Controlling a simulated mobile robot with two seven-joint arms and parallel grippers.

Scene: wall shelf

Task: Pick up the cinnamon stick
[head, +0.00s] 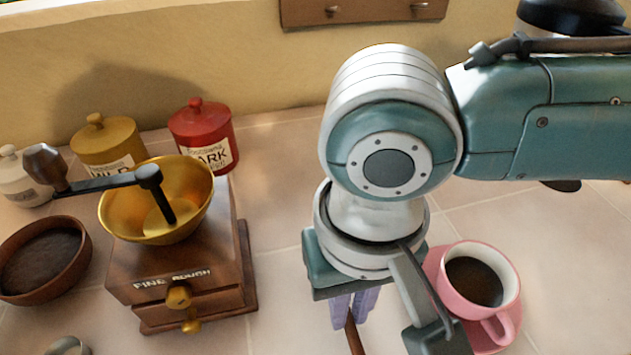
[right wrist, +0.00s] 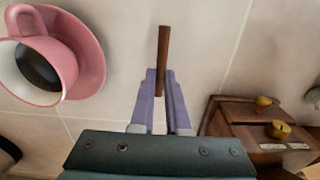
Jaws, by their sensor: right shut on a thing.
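The cinnamon stick (right wrist: 163,62) is a thin brown rod. In the right wrist view it stands out from between the two purple fingertips of my right gripper (right wrist: 160,85). The gripper is shut on it. In the head view the right gripper (head: 351,312) points down between the grinder and the pink cup, and the stick (head: 354,338) shows below its fingers, cut off by the bottom edge. I cannot tell whether the stick touches the tiled counter. My left gripper is not in view.
A pink cup of dark coffee (head: 477,284) on a pink saucer (head: 508,335) is close right of my gripper. A wooden grinder (head: 190,278) with a brass bowl stands left. Red (head: 203,135) and yellow (head: 108,145) jars stand behind. A brown bowl (head: 78,262) is far left.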

